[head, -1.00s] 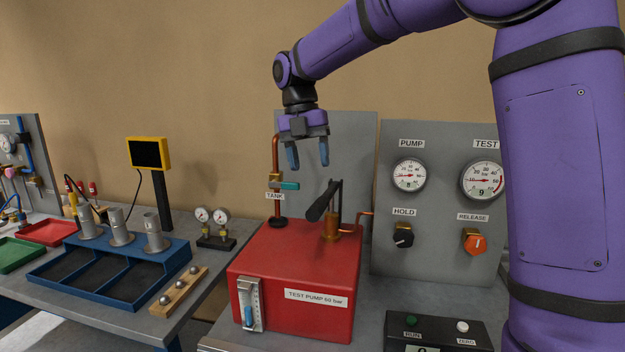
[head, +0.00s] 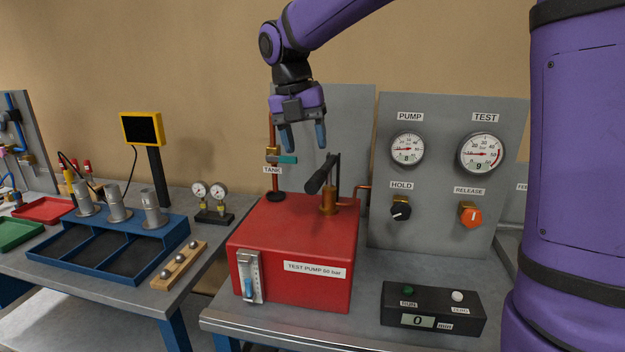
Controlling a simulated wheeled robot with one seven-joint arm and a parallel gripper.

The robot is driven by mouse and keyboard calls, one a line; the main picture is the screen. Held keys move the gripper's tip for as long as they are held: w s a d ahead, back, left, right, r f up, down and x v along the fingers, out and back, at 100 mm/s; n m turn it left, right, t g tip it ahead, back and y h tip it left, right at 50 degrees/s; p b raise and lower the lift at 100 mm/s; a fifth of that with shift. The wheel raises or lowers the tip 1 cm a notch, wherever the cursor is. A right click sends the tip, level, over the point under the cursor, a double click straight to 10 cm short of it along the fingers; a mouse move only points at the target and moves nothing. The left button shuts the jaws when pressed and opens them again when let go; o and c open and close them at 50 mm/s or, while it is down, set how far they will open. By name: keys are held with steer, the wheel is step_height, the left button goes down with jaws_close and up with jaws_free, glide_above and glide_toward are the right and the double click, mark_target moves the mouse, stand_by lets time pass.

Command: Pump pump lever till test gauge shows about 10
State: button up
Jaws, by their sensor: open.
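The pump lever (head: 320,175) has a black handle and stands tilted on a brass fitting on top of the red test pump (head: 303,248). The test gauge (head: 480,153), with a red arc, is on the grey panel at the right; its readout shows 9. The pump gauge (head: 407,148) beside it has a readout that looks like 8. My gripper (head: 303,143) is open, fingers pointing down, empty. In the picture it is just above the lever handle and apart from it.
The black hold knob (head: 401,211) and orange release knob (head: 470,216) sit below the gauges. A copper pipe with a teal-handled valve (head: 287,160) rises behind the pump. A black counter box (head: 433,309) stands in front. Blue tray (head: 60,278) is at left.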

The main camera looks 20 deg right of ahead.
mark_target(313, 177)
steer(key=f, duration=0.3)
steer(key=d+f, duration=0.1)
steer(key=f, duration=0.2)
steer(key=s+f, duration=0.1)
steer(key=f, duration=0.2)
steer(key=shift+d+f, duration=0.15)
steer(key=shift+d, duration=0.15)
steer(key=shift+c, duration=0.5)
jaws_close()
steer(key=shift+t+h, duration=0.6)
steer(key=shift+t, duration=0.2)
steer(key=shift+s+a+f, duration=0.1)
steer(key=shift+s+f, duration=0.05)
steer(key=shift+f, duration=1.1)
steer(key=shift+s+f, duration=0.1)
steer(key=shift+f, duration=1.1)
